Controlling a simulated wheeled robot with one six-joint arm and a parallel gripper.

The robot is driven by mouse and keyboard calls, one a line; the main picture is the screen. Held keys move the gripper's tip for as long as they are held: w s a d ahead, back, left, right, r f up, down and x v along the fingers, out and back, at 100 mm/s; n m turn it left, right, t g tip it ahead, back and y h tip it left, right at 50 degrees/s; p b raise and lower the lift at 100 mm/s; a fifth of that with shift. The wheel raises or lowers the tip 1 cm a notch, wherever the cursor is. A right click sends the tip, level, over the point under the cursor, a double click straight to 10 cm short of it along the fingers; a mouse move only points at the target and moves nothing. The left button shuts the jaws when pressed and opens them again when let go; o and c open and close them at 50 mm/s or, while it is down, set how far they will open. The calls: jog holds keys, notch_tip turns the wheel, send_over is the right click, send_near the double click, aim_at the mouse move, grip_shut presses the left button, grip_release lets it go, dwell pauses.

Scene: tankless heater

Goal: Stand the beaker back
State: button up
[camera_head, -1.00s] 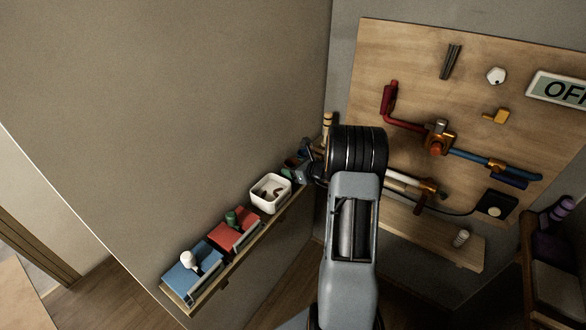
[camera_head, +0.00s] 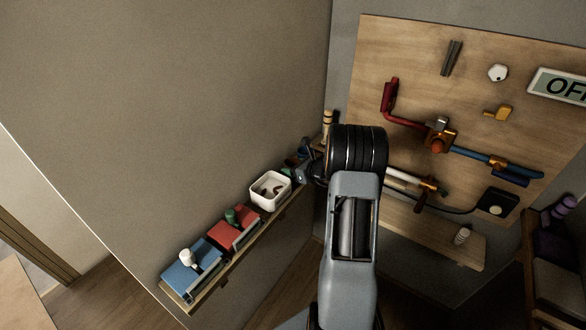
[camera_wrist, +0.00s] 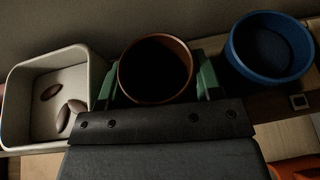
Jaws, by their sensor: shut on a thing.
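The beaker (camera_wrist: 155,71) is a round, brown-rimmed cup with a dark inside. In the wrist view it sits upright between the two green fingers of my gripper (camera_wrist: 157,80), which is shut on it from both sides. In the head view my gripper (camera_head: 302,170) is at the far end of the wall shelf (camera_head: 228,267), just past the white bin. The beaker is mostly hidden there. Whether its base touches the shelf cannot be told.
The white bin (camera_head: 258,198) with several brown pieces stands left of the beaker; a blue round cup (camera_wrist: 265,52) stands close on its right. A pipe board (camera_head: 400,50) is at right.

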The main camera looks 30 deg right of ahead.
aim_at(293, 162)
jog(key=shift+f, duration=0.15)
jog(key=o, duration=1.2)
jog(key=shift+r, duration=0.2)
notch_tip(293, 162, up, 8)
jog(key=p, duration=0.8)
jog(key=shift+f, duration=0.1)
jog(key=s+a+r+n+g+y+b, duration=0.1)
jog(key=s+a+n+g+y+b, duration=0.1)
jog(key=a, duration=0.5)
jog(key=shift+s+r+n+y, duration=0.4)
jog(key=shift+s+n+y, duration=0.05)
jog(key=shift+n+y, duration=0.55)
